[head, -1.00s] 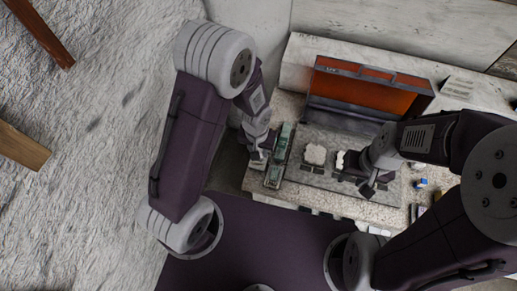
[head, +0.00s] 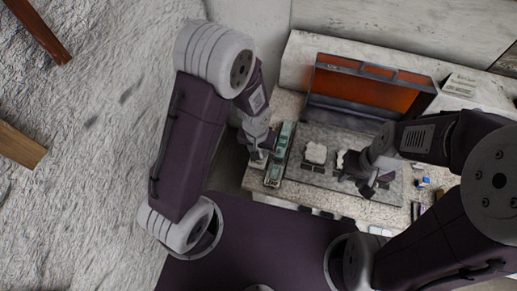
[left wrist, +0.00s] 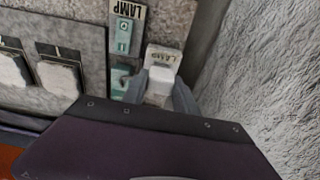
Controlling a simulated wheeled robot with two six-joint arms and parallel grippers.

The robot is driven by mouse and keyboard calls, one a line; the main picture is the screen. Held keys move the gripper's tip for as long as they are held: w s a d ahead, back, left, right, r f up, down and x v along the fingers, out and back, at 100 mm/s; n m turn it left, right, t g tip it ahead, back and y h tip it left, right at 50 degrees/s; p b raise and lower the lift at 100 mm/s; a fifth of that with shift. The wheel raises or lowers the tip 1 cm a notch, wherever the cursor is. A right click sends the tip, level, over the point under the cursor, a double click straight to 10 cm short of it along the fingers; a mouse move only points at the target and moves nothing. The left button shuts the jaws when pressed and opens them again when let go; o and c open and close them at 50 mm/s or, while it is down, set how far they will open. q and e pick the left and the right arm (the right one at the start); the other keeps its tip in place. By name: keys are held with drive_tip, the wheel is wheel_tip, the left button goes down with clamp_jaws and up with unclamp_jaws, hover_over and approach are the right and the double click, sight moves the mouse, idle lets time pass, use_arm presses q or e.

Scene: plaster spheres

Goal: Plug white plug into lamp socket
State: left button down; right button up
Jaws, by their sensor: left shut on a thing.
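The white plug (left wrist: 163,72), with a LAMP label, is between the grey fingers of my left gripper (left wrist: 163,92) in the left wrist view. The gripper is shut on it. The lamp socket strip (left wrist: 127,45), grey-green with its own LAMP label, lies just left of the plug; its lower part is partly hidden by the gripper. In the head view my left gripper (head: 258,153) is beside the left side of the green strip (head: 280,150). My right gripper (head: 366,187) is over the right part of the grey panel; its finger opening is unclear.
A grey panel (head: 320,178) carries pale lumpy pieces, one of them a white piece (head: 316,153) at its middle. An orange-fronted case (head: 365,88) stands behind. Small coloured items lie at the counter's right. A rough pale wall (left wrist: 265,70) is close on the right in the left wrist view.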

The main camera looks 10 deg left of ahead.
use_arm(q)
drive_tip(key=shift+f+b, duration=0.9)
drive_tip(key=shift+f, duration=0.1)
drive_tip(key=c, duration=0.9)
unclamp_jaws()
drive_tip(key=shift+r, duration=0.1)
drive_tip(key=shift+r+p, duration=1.95)
drive_tip(key=shift+r, duration=0.1)
